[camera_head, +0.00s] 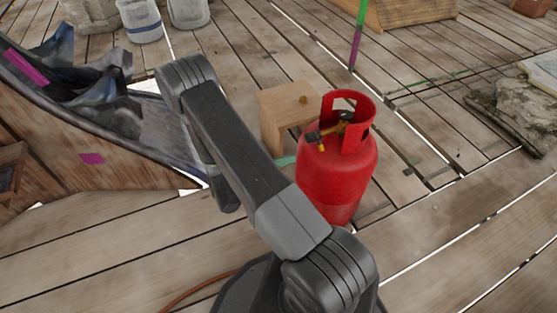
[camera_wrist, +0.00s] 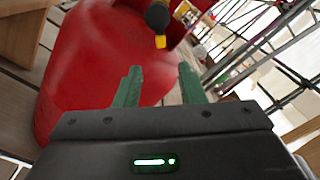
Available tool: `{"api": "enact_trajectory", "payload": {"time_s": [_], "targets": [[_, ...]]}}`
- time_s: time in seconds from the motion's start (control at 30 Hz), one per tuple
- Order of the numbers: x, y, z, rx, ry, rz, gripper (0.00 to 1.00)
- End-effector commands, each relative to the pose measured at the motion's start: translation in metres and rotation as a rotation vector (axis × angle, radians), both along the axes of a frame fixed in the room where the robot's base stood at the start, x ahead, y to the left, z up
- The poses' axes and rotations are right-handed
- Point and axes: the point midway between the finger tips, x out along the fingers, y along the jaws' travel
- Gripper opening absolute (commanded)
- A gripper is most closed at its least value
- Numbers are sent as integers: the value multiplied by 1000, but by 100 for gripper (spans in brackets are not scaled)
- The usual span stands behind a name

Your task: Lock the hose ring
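A red gas cylinder (camera_head: 338,185) stands upright on the deck, with a valve (camera_head: 345,122) inside its collar. A dark fitting with a yellow end (camera_head: 321,147) sticks out from the valve; in the wrist view the dark fitting (camera_wrist: 157,15) has its yellow tip (camera_wrist: 160,41) pointing down. I cannot tell which part is the hose ring or whether it is locked. My gripper (camera_wrist: 160,84) has two green fingers, apart and with nothing between them. It is close to the red cylinder (camera_wrist: 90,70), below the yellow tip. In the head view my arm largely hides it.
A small wooden stool (camera_head: 285,97) with a small brass piece (camera_head: 303,99) on top stands beside the cylinder. An orange hose (camera_head: 200,290) lies on the deck at the lower left. A curved wooden hull (camera_head: 90,140) is at left.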

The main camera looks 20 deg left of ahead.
Motion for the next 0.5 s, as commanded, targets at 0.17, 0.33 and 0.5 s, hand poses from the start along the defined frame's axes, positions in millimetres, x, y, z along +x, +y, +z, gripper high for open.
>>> {"api": "enact_trajectory", "payload": {"time_s": [0.17,0.33,0.5], "targets": [[-11,11,0,-1,0,1,36],[-14,13,0,-1,1,0,36],[-13,13,0,-1,1,0,36]]}}
